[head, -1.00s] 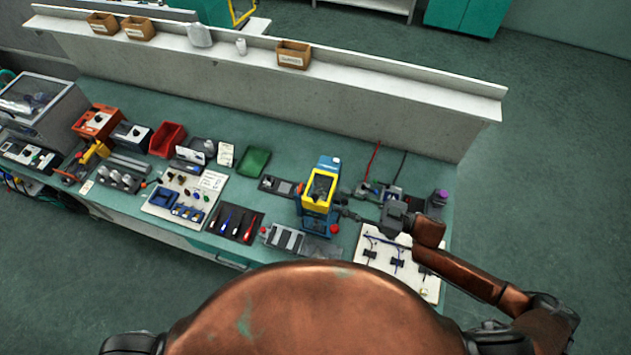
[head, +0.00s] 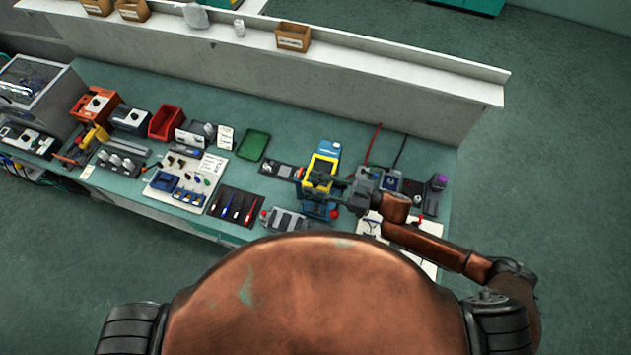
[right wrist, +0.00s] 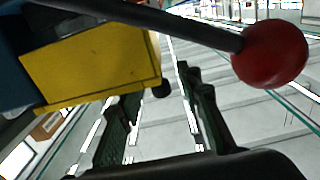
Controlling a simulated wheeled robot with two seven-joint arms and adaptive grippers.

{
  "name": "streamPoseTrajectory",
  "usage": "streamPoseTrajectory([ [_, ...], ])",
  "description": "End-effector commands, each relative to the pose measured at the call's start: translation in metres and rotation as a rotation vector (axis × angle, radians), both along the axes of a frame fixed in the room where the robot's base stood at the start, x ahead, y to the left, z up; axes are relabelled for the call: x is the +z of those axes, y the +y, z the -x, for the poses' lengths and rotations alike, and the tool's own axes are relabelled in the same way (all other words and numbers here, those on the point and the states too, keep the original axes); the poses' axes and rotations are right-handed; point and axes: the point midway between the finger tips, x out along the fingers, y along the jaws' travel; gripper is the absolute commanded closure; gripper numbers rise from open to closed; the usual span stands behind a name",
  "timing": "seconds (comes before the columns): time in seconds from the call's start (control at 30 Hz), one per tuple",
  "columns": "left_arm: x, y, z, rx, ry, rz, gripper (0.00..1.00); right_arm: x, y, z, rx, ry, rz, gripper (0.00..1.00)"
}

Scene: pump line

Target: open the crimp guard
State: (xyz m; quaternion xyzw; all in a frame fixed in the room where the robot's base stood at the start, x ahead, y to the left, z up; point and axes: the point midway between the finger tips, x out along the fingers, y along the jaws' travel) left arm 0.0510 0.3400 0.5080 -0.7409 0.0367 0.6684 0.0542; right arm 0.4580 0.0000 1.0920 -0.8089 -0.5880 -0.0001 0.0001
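The crimp guard (head: 317,162) is a yellow frame on the blue press (head: 328,147), right of the bench's middle. In the right wrist view its yellow panel (right wrist: 90,58) fills the upper left. A dark lever with a red ball knob (right wrist: 270,54) crosses the top of that view. Contact cannot be told. My left gripper is out of view.
A dark tray of screwdrivers (head: 236,205) and a grey fixture (head: 285,219) lie left of the press. A white board (head: 428,228) is under my right arm. A purple-topped item (head: 438,181) stands right. A low wall (head: 300,84) runs behind the bench.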

Motion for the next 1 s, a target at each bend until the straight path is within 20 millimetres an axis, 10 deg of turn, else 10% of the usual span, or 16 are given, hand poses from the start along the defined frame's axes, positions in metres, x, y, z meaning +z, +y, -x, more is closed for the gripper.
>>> streamPoseTrajectory([
  [1.0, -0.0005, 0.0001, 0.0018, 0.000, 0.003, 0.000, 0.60, -0.0003, -0.0001, -0.0003, -0.001, 0.000, 0.000, 1.00],
])
